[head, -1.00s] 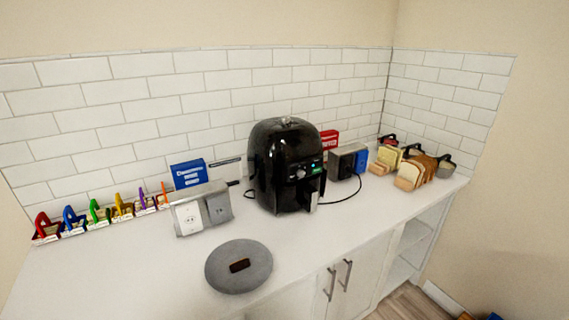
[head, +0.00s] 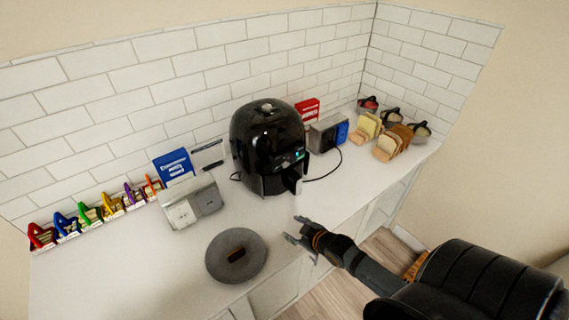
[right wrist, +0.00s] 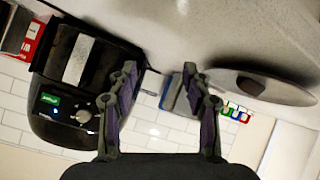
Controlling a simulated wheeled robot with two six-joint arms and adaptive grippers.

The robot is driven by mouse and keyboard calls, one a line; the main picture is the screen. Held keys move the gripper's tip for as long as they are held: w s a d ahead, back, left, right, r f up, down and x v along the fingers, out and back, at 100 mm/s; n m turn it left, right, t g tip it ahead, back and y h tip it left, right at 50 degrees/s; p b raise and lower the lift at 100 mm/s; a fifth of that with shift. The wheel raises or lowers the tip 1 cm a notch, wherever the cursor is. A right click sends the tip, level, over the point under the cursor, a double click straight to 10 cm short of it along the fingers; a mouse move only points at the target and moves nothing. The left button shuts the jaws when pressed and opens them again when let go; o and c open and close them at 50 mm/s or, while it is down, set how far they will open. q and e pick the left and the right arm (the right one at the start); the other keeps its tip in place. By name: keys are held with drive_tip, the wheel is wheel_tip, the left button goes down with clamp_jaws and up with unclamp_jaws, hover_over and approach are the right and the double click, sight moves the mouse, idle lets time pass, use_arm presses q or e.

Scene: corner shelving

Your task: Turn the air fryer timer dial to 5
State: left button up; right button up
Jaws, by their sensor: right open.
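The black air fryer (head: 268,140) stands upright on the white counter against the tiled wall, with its handle facing the front. The dial's setting is too small to read. My right gripper (head: 295,230) is open and empty in front of the counter, apart from the air fryer. Its open fingers also show in the right wrist view (right wrist: 160,92). My left gripper is not in view.
A round grey lid-like disc (head: 222,264) lies at the front of the counter.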

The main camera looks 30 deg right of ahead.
sight(287, 165)
drive_tip(key=w+d+r+n+t+y+p, duration=0.15)
drive_tip(key=w+d+r+n+t, duration=0.3)
drive_tip(key=d+r+t, duration=0.45)
drive_tip(key=w+b, duration=0.1)
drive_tip(key=w, duration=0.1)
drive_tip(key=w+r+g+b, duration=0.1)
drive_tip(key=w+b, duration=0.1)
drive_tip(key=w, duration=0.1)
drive_tip(key=w+g+b, duration=0.1)
drive_tip(key=w+b, duration=0.1)
drive_tip(key=shift+w+a+r, duration=0.2)
drive_tip(key=shift+a+r, duration=0.15)
drive_tip(key=shift+a, duration=0.05)
drive_tip(key=w+b, duration=0.2)
drive_tip(key=b, duration=0.4)
drive_tip(key=shift+w+a, duration=0.15)
drive_tip(key=shift+w+a+r+b, duration=0.1)
drive_tip(key=shift+w+r+b, duration=0.1)
drive_tip(key=shift+b, duration=0.35)
drive_tip(key=shift+w+r, duration=0.1)
drive_tip(key=shift+c, duration=0.3)
clamp_jaws()
